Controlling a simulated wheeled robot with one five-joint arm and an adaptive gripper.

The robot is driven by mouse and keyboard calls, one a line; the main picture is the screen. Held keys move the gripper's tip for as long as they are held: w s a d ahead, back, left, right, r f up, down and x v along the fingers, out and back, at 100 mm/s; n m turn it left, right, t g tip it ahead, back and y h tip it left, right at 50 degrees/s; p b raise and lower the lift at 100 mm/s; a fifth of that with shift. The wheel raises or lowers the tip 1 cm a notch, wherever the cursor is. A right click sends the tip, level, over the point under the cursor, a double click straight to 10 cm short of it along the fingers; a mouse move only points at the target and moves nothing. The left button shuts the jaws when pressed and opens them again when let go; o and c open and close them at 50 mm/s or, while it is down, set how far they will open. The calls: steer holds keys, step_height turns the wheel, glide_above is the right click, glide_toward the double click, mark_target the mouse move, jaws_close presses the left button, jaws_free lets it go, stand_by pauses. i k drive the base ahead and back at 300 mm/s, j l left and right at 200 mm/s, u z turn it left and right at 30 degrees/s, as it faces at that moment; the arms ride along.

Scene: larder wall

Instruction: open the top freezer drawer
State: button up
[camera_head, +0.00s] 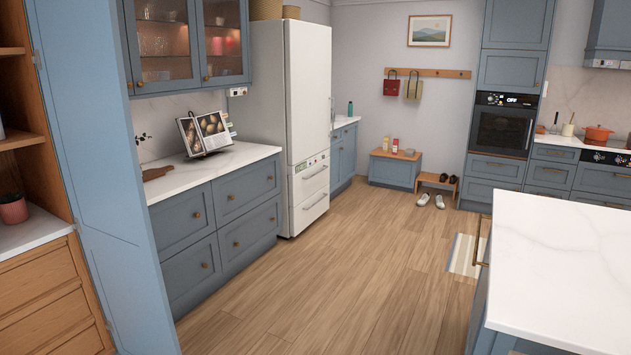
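A tall white fridge-freezer (308,95) stands left of centre, against the left wall, past the blue cabinets. Its lower part holds the freezer drawers, one above the other. The top freezer drawer (312,175) has a horizontal handle and looks shut, with a small panel just above it. A lower drawer (312,208) with a similar handle also looks shut. My gripper is not in view.
Blue base cabinets (225,226) with a marble counter and a cookbook stand (205,134) line the left. A white-topped island (565,265) fills the lower right. Wooden floor (345,270) between them is clear. Shoes (431,200) lie farther back.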

mark_target(305, 183)
steer(key=u, duration=0.85)
steer(key=i+j+u, duration=0.2)
steer(key=i, duration=0.45)
steer(key=i+l+z, duration=0.2)
steer(key=z, duration=0.2)
steer(key=i+z, duration=0.75)
steer(key=i+j+z, duration=0.15)
steer(key=i+z, duration=0.6)
steer(key=i, duration=1.4)
steer(key=i+j+z, duration=0.1)
steer(key=i, duration=1.65)
steer(key=i+u, duration=0.25)
steer(key=i, duration=0.65)
steer(key=i+l+u, duration=0.1)
steer(key=i+u, duration=0.15)
steer(key=i, duration=0.7)
steer(key=i+u, duration=0.3)
steer(key=i, duration=0.15)
steer(key=i+l+u, duration=0.25)
steer(key=i, duration=0.15)
steer(key=u, duration=1.9)
